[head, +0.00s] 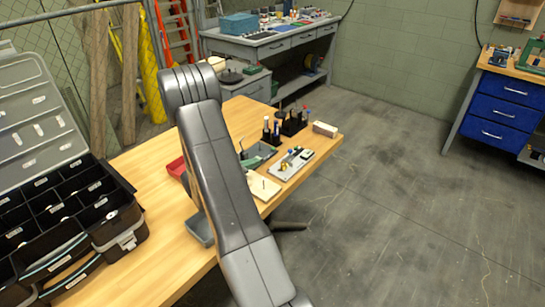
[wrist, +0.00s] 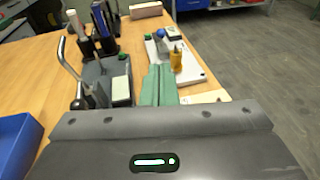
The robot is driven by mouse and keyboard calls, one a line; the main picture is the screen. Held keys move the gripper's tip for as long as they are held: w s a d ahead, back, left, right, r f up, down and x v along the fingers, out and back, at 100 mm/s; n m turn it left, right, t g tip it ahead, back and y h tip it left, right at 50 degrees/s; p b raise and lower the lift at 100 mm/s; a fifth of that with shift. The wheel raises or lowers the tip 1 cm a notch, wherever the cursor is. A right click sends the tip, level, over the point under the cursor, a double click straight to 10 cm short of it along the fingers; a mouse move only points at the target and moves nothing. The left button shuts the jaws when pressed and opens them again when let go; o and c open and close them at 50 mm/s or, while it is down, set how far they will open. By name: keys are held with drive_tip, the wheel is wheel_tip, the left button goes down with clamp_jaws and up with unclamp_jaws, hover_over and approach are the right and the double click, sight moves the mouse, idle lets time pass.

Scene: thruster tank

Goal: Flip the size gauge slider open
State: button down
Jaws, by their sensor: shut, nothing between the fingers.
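My gripper (wrist: 161,84) shows in the wrist view as two greenish fingers pressed together, shut and empty, pointing away over the table. Just beyond and to the right of the fingertips lies a light plate (wrist: 192,73) carrying a yellow upright piece (wrist: 176,58) and a blue-topped piece (wrist: 161,40). The plate also shows in the head view (head: 280,171). I cannot make out for sure which part is the size gauge slider, or whether it is open.
A grey tray (wrist: 93,72) with tools is left of the fingers, and a blue bin (wrist: 18,132) is further left. Dark holders (head: 293,122) and a pale block (head: 325,130) stand behind. An open black organizer case (head: 123,224) fills the table's left side.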

sight(286, 157)
drive_tip(key=p+x, duration=0.2)
drive_tip(key=x, duration=1.1)
drive_tip(key=shift+w+d+f, duration=0.1)
drive_tip(key=shift+w+d, duration=0.1)
drive_tip(key=shift+d, duration=0.05)
drive_tip(key=shift+w+d+f+b, duration=0.15)
drive_tip(key=shift+w+d+b, duration=0.2)
drive_tip(key=shift+w+b, duration=0.05)
drive_tip(key=shift+w+d+b, duration=0.5)
drive_tip(key=shift+w+b, duration=0.2)
drive_tip(key=shift+w, duration=0.05)
drive_tip(key=shift+w+r, duration=0.1)
drive_tip(key=shift+r, duration=0.15)
drive_tip(key=shift+r, duration=0.25)
wheel_tip(286, 157, up, 9)
drive_tip(key=shift+r+b, duration=0.15)
drive_tip(key=shift+b, duration=0.15)
